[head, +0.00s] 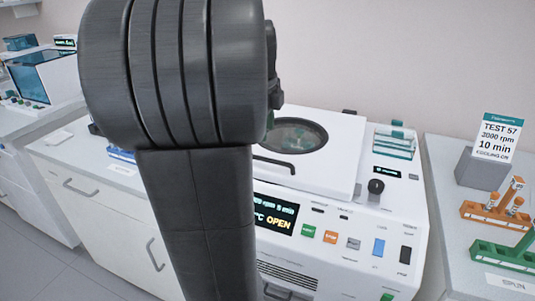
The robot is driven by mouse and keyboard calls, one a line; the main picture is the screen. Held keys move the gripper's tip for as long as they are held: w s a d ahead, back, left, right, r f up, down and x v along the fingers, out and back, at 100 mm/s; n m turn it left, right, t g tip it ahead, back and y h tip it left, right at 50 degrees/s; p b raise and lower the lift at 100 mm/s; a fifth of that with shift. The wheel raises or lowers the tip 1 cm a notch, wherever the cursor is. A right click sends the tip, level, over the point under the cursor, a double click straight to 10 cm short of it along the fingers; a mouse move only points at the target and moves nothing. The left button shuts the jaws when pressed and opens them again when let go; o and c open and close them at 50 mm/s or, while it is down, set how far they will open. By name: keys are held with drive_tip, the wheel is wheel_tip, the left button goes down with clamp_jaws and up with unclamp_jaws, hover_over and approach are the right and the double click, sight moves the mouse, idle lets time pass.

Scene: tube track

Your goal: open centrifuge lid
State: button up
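The white centrifuge (332,256) stands in the middle of the head view, partly behind my dark arm. Its white lid (335,165) lies flat on top and looks closed. The lid has a round dark window (297,134) and a black bar handle (276,163) near its front edge. The display (275,218) reads "OPEN". My arm rises in front of the lid's left side and hides it. My gripper does not show, so its opening and its distance from the handle cannot be seen.
Right of the centrifuge, a counter carries a sign (497,142) reading "TEST 57", an orange tube rack (490,217) and a green rack (500,257). A clear box (395,143) stands behind the knob (376,187). A white drawer bench (110,215) is on the left.

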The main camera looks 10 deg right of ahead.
sight(269, 159)
drive_tip(key=f, duration=0.3)
drive_tip(key=w+f, duration=0.1)
drive_tip(key=f, duration=0.2)
drive_tip(key=d+f, duration=0.1)
drive_tip(key=f, duration=0.2)
drive_tip(key=shift+w+d+f+b, duration=0.1)
drive_tip(key=shift+w+f+b, duration=0.2)
drive_tip(key=shift+f, duration=0.05)
drive_tip(key=shift+c, duration=0.2)
clamp_jaws()
